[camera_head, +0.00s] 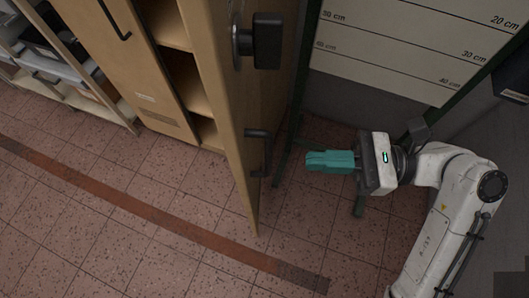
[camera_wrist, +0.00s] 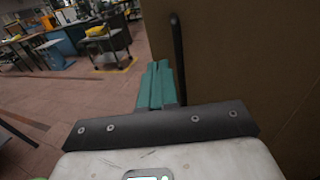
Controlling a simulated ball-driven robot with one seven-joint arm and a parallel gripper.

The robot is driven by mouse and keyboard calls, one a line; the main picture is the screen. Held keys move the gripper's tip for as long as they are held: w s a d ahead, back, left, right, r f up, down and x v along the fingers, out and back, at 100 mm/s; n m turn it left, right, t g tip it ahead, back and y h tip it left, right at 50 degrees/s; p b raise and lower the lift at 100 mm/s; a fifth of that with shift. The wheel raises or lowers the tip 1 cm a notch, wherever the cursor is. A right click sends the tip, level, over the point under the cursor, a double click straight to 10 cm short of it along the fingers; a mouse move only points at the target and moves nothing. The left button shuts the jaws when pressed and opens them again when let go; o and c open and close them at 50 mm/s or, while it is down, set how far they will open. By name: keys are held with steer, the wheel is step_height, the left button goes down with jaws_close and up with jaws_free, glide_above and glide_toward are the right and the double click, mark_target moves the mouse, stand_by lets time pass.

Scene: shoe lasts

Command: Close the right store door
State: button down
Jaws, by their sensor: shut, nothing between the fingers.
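The right store door (camera_head: 222,100) is tan wood and stands swung open, jutting out from the cabinet. A black handle (camera_head: 258,150) sits low on it, with a dark knob-like fitting (camera_head: 267,40) above. My gripper (camera_head: 312,160) has teal fingers, closed together with nothing between them. It is to the right of the door, pointing left towards it, apparently a small gap from the handle. In the wrist view the brown door panel (camera_wrist: 245,60) fills the right side. The handle bar (camera_wrist: 178,55) rises just behind my gripper (camera_wrist: 160,68); contact cannot be told.
The cabinet's shelves (camera_head: 178,75) show in the opening, beside the left door (camera_head: 125,60). A marked board (camera_head: 400,50) in a green frame stands behind my gripper. Tiled floor (camera_head: 160,190) with a dark red stripe lies clear in front. The wrist view shows a trolley (camera_wrist: 108,45) farther off.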

mark_target(244, 158)
steer(key=a, duration=0.9)
steer(key=shift+w+a, duration=0.15)
steer(key=shift+a, duration=0.2)
